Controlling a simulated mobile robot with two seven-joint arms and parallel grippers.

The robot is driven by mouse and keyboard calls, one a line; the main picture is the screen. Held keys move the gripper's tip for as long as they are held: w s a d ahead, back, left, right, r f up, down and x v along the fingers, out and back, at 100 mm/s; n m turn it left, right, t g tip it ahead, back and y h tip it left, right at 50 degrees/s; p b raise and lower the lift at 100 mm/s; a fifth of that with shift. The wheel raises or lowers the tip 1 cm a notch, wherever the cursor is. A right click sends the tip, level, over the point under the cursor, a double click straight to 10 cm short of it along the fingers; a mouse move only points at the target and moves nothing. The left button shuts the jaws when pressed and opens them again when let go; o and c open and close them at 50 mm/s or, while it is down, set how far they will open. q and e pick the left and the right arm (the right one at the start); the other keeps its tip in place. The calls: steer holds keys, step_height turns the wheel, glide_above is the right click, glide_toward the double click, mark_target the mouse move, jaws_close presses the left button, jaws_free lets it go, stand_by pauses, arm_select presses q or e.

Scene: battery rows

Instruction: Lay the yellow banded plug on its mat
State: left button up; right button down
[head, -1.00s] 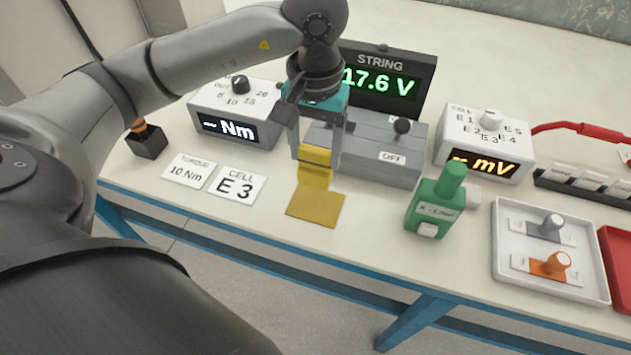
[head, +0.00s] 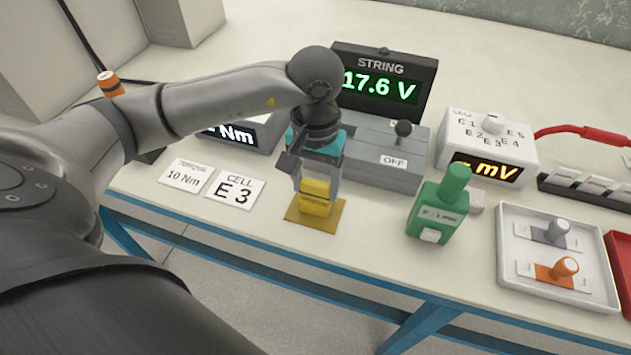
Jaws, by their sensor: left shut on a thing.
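The yellow plug (head: 315,200) is in the head view, held low over its yellow mat (head: 297,213). My left gripper (head: 317,190) is shut on the plug, with its fingers on either side of it. The plug's outline lies within the mat's outline. I cannot tell whether its underside touches the mat. The upper part of the plug is partly hidden by the gripper. My right gripper is not in view.
A green tool (head: 440,207) stands right of the mat. Cards reading 10 Nm (head: 187,175) and E 3 (head: 234,189) lie to its left. A grey switch box (head: 385,168) is behind. A white tray (head: 510,225) holds two plugs at right. The table's front edge is close.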

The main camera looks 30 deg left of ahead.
mark_target(316, 182)
arm_select(q)
steer(key=o, duration=1.4)
steer(key=shift+c, duration=0.2)
steer(key=shift+o, duration=0.5)
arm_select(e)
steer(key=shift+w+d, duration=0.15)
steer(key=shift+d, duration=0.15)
arm_select(q)
steer(key=shift+r, duration=0.1)
step_height(316, 182, up, 5)
steer(key=shift+w+f+p, duration=0.1)
steer(key=shift+f+p, duration=0.1)
steer(key=shift+p, duration=0.5)
step_height(316, 182, up, 7)
steer(key=p, duration=0.1)
steer(key=shift+r, duration=0.2)
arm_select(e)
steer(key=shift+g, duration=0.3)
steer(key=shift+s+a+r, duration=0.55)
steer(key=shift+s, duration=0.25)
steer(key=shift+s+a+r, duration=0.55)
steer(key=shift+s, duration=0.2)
